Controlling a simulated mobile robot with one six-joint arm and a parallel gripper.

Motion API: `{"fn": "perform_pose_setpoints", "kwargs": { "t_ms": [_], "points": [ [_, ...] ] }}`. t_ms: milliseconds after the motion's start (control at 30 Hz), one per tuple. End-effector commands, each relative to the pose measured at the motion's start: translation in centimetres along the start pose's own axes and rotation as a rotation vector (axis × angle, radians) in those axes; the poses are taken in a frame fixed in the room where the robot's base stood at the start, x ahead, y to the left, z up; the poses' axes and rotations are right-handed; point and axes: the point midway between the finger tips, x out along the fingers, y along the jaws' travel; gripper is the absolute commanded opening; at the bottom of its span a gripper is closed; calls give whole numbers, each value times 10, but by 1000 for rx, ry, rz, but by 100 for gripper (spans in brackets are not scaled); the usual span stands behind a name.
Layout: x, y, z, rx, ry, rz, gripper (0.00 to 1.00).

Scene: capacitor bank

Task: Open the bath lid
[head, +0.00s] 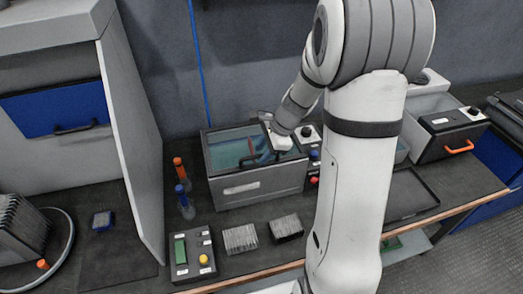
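The bath (256,186) is a grey box on the bench, with a pale label on its front. Its lid (228,148) is a teal see-through pane in a grey frame, lying about level on top, and it looks closed. My gripper (262,153) is over the right part of the lid, with dark parts close to the pane. Its fingers blend with what may be a dark lid handle, so I cannot tell whether they touch or hold it. A reddish shape shows through the pane beside the gripper. My arm covers the area right of the bath.
Two bottles with orange and blue tops (182,187) stand left of the bath. A control box (193,254) and two finned blocks (240,239) lie in front. A black tray (412,193) and a box with an orange handle (450,135) are at right. A tall panel (130,140) bounds the left.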

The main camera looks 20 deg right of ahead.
Motion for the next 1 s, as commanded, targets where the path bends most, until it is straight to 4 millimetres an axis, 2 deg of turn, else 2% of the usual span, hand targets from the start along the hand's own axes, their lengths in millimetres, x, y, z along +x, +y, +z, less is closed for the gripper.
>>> {"fn": "perform_pose_setpoints", "kwargs": {
  "t_ms": [233,633,1000],
  "points": [
    [1,0,0,0,0,0,33],
    [1,0,-1,0,1,0,1],
    [0,0,-1,1,1,0,0]
  ]
}}
